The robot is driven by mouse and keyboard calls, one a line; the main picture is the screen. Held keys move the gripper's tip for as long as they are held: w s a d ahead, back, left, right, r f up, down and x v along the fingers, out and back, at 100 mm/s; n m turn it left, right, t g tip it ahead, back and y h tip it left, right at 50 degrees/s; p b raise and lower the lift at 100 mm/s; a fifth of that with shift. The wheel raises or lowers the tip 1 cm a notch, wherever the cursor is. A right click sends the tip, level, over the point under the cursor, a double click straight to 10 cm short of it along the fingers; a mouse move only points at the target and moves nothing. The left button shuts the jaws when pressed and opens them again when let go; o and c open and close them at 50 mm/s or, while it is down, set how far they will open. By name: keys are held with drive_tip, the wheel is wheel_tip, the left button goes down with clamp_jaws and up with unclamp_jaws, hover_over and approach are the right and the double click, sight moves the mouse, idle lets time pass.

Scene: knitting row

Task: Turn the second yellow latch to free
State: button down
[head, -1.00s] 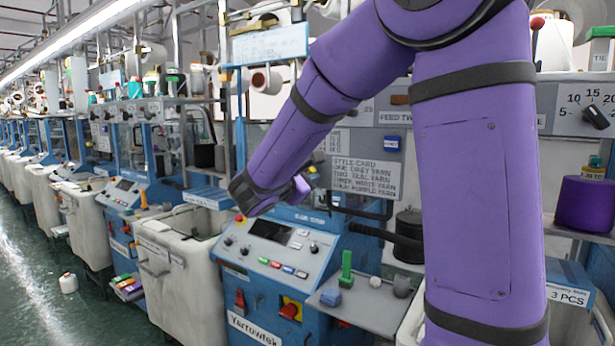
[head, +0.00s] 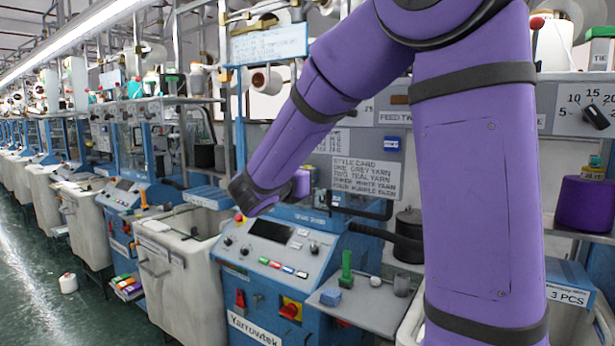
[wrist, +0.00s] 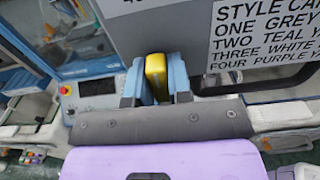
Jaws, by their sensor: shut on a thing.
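A yellow latch (wrist: 157,77) shows in the wrist view, upright between the two light blue fingers of my gripper (wrist: 156,72). The fingers are shut on it from left and right. The grey panel lies just beyond it. Which latch in the row this is, and how far it is turned on its mount, I cannot tell.
The style card also shows at right in the wrist view (wrist: 262,35). A dark bar (head: 360,209) runs below it. A blue control console (head: 265,250) with buttons stands below my wrist. A small shelf (head: 375,305) holds a green piece and a blue block.

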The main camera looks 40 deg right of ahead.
idle(0.3)
drive_tip(key=c, duration=1)
unclamp_jaws()
drive_tip(key=shift+c, duration=0.2)
drive_tip(key=shift+a, duration=0.1)
drive_tip(key=v, duration=1)
drive_tip(key=shift+a, duration=0.35)
drive_tip(key=shift+s, duration=0.15)
